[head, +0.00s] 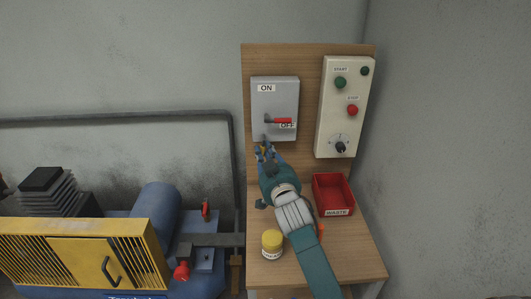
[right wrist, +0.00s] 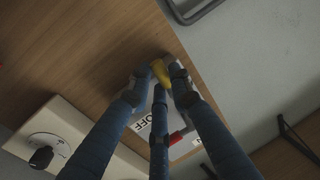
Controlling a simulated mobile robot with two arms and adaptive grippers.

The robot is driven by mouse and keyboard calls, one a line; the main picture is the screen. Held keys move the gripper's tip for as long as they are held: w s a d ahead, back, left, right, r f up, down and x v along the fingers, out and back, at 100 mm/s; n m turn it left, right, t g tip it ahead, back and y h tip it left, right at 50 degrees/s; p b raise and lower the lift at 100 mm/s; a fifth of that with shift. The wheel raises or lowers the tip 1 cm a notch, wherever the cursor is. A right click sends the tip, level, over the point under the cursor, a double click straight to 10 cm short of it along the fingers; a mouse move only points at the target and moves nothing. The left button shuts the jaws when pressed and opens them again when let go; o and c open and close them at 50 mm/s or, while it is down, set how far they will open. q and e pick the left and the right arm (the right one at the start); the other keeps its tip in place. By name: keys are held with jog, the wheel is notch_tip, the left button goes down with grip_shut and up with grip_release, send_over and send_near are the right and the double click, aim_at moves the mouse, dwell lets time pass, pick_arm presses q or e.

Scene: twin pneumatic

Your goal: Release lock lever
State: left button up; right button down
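A grey switch box (head: 273,92) on the wooden back panel carries the words ON and OFF. Its red lever (head: 283,121) points right, at OFF. It also shows partly behind my fingers in the right wrist view (right wrist: 181,136). My right gripper (head: 265,152) is at the box's lower edge, below the lever. In the right wrist view its fingertips (right wrist: 160,78) close on a small yellow piece (right wrist: 160,71), apparently touching it from both sides. The fingers hide most of this piece, so I cannot tell its full shape or how it is attached. My left gripper is out of view.
Right of the box is a control panel (head: 332,118) with green and red buttons and a black knob. A red WASTE bin (head: 333,195) and a yellow-lidded jar (head: 272,243) stand on the bench beside my right arm. A machine with a yellow guard (head: 85,255) is at left.

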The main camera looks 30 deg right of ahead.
jog(key=shift+d+r+n+p, duration=0.1)
jog(key=shift+d+n+p, duration=0.05)
jog(key=shift+n+p, duration=0.55)
jog(key=c, duration=1.6)
grip_release()
jog(key=shift+o, duration=0.2)
jog(key=shift+s, duration=0.1)
jog(key=v, duration=1.2)
